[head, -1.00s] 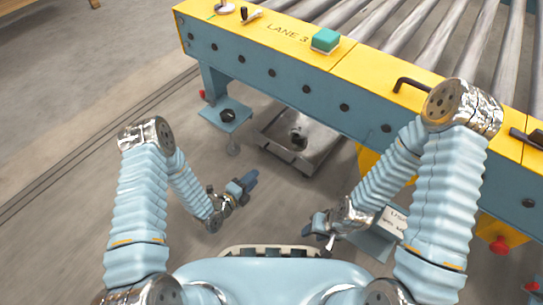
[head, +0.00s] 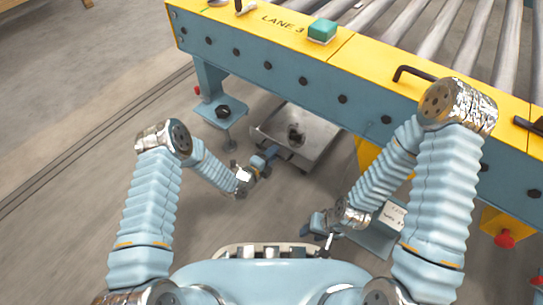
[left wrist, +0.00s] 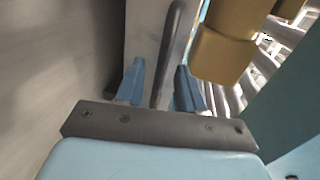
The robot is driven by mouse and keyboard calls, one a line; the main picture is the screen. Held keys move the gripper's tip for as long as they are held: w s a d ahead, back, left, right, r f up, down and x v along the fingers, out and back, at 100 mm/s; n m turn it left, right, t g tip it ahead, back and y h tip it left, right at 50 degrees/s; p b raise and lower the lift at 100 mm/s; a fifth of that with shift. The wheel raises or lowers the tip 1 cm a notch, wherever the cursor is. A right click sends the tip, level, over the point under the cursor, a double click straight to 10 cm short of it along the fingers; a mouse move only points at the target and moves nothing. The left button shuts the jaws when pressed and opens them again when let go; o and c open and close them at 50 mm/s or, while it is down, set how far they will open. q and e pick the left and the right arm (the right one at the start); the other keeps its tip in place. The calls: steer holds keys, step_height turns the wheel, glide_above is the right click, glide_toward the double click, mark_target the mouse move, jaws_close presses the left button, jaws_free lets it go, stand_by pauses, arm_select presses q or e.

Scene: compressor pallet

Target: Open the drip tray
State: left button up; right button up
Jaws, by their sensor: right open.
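The drip tray (head: 318,148) is a shallow grey metal pan low under the conveyor, with a dark round part in its middle. My left gripper (head: 270,154) is at the tray's near left edge and hides part of it. In the left wrist view the two blue fingers of this gripper (left wrist: 158,86) are apart. A dark bar (left wrist: 172,40), which looks like a handle, runs between them with gaps on both sides, in front of a pale metal face. My right gripper (head: 318,226) is open and empty, low and to the right, away from the tray.
The conveyor (head: 290,75) with its yellow edge and rollers stands over the tray. A small blue bracket (head: 222,112) on its leg is left of the tray. A labelled box (head: 392,215) is beside my right gripper. The floor to the left is clear.

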arm_select(q)
jaws_close()
steer(key=shift+s, duration=0.1)
